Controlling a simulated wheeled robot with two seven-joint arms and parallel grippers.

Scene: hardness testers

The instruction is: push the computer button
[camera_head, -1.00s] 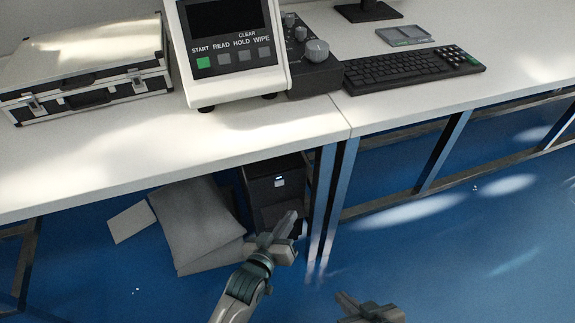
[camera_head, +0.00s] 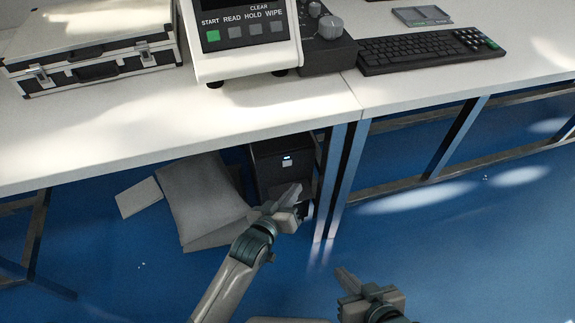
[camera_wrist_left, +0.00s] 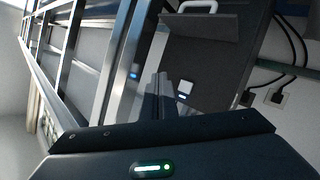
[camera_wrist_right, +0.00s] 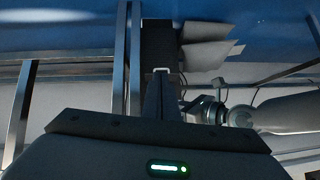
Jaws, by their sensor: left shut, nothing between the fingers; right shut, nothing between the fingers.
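The computer is a dark tower (camera_head: 265,178) under the table, beside the table leg. In the left wrist view the button (camera_wrist_left: 185,87) shows just right of the fingertips on the dark front. My left gripper (camera_head: 298,188) is shut and empty, below the button in the head view; its exact distance from the front is unclear. My right gripper (camera_head: 340,270) is shut and empty, lower and further right, away from the computer. In the right wrist view the tower (camera_wrist_right: 158,42) shows beyond its fingers.
Grey cushion-like slabs (camera_head: 205,195) lie left of the tower. Metal table legs (camera_head: 338,190) stand close on its right. The white tabletop (camera_head: 130,125) overhangs it and bears a tester (camera_head: 245,55), a case (camera_head: 95,75) and a keyboard (camera_head: 425,50). The blue floor at right is open.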

